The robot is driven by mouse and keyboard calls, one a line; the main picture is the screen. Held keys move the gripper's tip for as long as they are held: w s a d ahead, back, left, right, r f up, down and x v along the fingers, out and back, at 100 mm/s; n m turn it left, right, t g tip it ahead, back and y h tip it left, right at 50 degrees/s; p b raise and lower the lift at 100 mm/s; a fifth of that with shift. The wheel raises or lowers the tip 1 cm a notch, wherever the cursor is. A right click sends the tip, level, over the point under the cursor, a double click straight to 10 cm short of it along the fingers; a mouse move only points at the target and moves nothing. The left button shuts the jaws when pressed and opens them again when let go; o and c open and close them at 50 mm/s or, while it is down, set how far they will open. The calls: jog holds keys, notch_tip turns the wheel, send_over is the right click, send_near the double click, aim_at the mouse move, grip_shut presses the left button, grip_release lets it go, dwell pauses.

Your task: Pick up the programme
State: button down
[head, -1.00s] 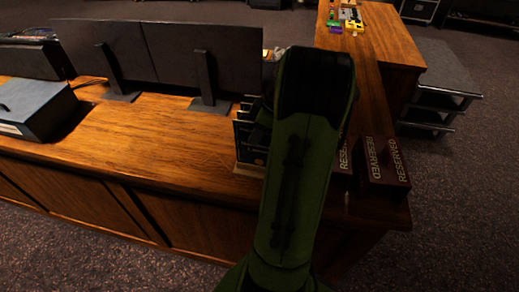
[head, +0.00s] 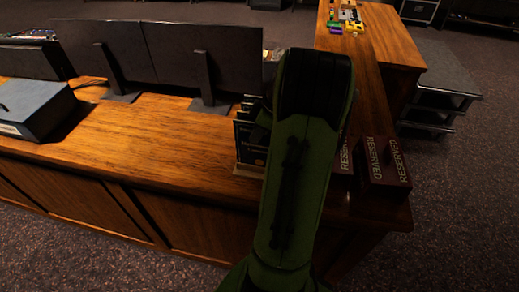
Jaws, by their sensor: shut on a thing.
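A small rack (head: 249,171) with a pale base stands on the desk, left of my green arm. It holds dark booklets (head: 250,141) with gold marks, which look like programmes. My arm covers their right side. Only a dark edge of my gripper (head: 264,116) shows beside the arm, at the top right of the rack. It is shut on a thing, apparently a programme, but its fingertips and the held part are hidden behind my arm.
Dark red RESERVED signs (head: 383,165) stand near the desk's right corner. Two monitors (head: 205,52) stand behind, and a blue-grey box (head: 34,108) lies at left. The wooden desktop (head: 150,140) between the box and rack is clear.

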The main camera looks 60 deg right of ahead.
jog(key=shift+r, duration=0.1)
notch_tip(320, 180, up, 10)
jog(key=p, duration=0.3)
jog(key=shift+r, duration=0.15)
